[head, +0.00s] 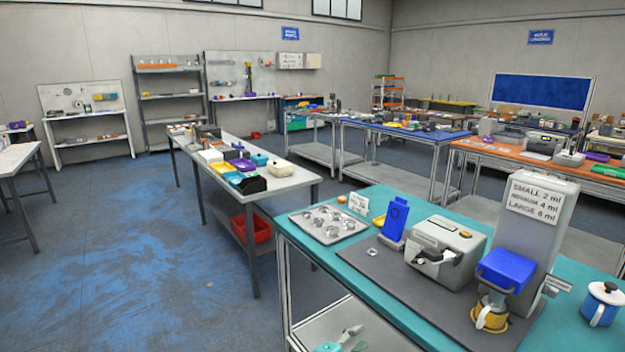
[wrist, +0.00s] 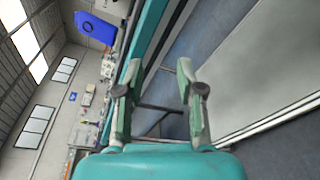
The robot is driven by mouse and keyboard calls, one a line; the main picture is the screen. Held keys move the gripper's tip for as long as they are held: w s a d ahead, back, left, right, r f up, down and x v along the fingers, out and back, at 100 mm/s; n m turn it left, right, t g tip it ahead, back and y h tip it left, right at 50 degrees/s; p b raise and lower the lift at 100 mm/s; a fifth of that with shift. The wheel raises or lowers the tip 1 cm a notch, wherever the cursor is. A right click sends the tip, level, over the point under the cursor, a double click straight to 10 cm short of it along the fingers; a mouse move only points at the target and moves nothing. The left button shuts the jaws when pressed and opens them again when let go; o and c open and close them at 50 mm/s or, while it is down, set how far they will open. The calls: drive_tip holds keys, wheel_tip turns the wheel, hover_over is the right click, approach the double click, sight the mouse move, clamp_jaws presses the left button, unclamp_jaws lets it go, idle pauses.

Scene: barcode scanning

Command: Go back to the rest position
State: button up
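My gripper (wrist: 160,92) shows in the wrist view with its two green fingers spread apart and nothing between them. It is open and empty, beside the edge of the teal-topped workbench, and the view is turned on its side. In the head view my gripper is not clearly seen apart from a teal and grey piece (head: 342,338) low by the bench's lower shelf, which may be part of my arm. The teal workbench (head: 345,262) stands at the right front.
On the bench are a metal tray (head: 352,233), a blue stand (head: 394,222), a grey machine (head: 446,250) and a dispenser (head: 528,225) with a yellow cup (head: 490,312) below its blue part. The blue-stained floor (head: 130,260) at left is clear.

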drive_tip(key=s+d+f+y, duration=0.3)
drive_tip(key=s+f, duration=0.3)
drive_tip(key=f, duration=0.2)
drive_tip(key=s+d+f+y, duration=0.2)
drive_tip(key=s+d+f, duration=0.1)
drive_tip(key=s+f, duration=0.45)
drive_tip(key=s+d+f+m+y, duration=0.1)
drive_tip(key=s+f+y, duration=0.2)
drive_tip(key=s, duration=0.5)
drive_tip(key=s+f+m+y, duration=0.1)
drive_tip(key=s+f+y, duration=0.15)
drive_tip(key=s, duration=0.65)
drive_tip(key=s+r+m+t+y, duration=0.1)
drive_tip(key=s+r+m, duration=0.2)
drive_tip(key=s, duration=0.5)
drive_tip(key=s+r+m+y, duration=0.15)
drive_tip(key=s+r, duration=0.25)
drive_tip(key=s, duration=0.4)
drive_tip(key=s+r+m+t, duration=0.2)
drive_tip(key=s+r+m, duration=0.5)
drive_tip(key=r, duration=0.7)
drive_tip(key=s, duration=0.2)
drive_tip(key=shift+s+d+r+h, duration=0.2)
drive_tip(key=shift+s+r+h, duration=0.15)
drive_tip(key=shift+h, duration=0.05)
